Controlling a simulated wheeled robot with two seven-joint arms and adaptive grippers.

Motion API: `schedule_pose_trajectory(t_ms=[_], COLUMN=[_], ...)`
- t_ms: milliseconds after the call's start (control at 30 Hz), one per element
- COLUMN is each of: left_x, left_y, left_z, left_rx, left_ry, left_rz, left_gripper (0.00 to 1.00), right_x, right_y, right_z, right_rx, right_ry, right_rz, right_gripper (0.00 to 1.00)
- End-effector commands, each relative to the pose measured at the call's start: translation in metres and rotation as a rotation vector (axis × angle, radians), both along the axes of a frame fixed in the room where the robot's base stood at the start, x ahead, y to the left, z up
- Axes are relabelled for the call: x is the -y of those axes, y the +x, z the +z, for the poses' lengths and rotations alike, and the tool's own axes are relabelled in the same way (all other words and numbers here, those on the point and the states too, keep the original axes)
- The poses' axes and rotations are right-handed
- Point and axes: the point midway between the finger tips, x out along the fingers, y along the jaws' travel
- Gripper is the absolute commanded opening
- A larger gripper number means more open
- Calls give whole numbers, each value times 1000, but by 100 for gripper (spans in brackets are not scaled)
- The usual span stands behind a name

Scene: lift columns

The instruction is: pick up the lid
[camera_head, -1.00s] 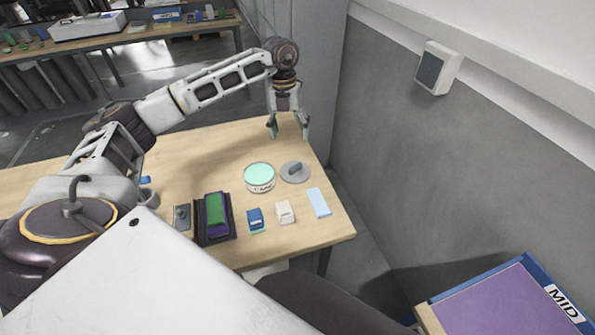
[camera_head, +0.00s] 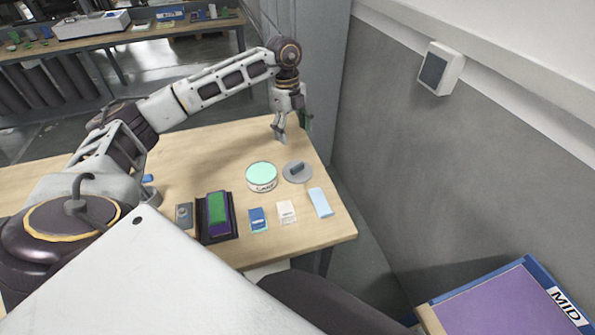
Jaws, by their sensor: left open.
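The lid (camera_head: 291,177) is a flat grey disc with a dark raised handle (camera_head: 298,168). It lies on the wooden table beside a round white tin (camera_head: 262,184) with a mint-green top and a dark printed label. My left gripper (camera_head: 292,134) is open and empty. It points down above the far part of the table, beyond the lid and apart from it. My right gripper is not in view.
In front of the tin lie a dark tray with green and purple blocks (camera_head: 218,210), a blue box (camera_head: 258,220), a white box (camera_head: 286,211) and a light-blue block (camera_head: 320,202). A grey wall (camera_head: 420,170) stands right of the table.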

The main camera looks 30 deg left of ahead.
Motion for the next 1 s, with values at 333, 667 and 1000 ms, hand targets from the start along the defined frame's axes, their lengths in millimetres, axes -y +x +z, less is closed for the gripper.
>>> schedule_pose_trajectory(t_ms=[333,667,1000], left_x=[0,3,9], left_y=[0,-1,-4], left_z=[0,-21,-65], left_rx=[-1,-4,-4], left_ry=[0,0,0], left_rz=[7,5,5], left_gripper=[75,75,75], right_x=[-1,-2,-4], right_y=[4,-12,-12], right_z=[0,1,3], right_rx=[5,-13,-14], right_ry=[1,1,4], right_rz=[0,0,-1], right_gripper=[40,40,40])
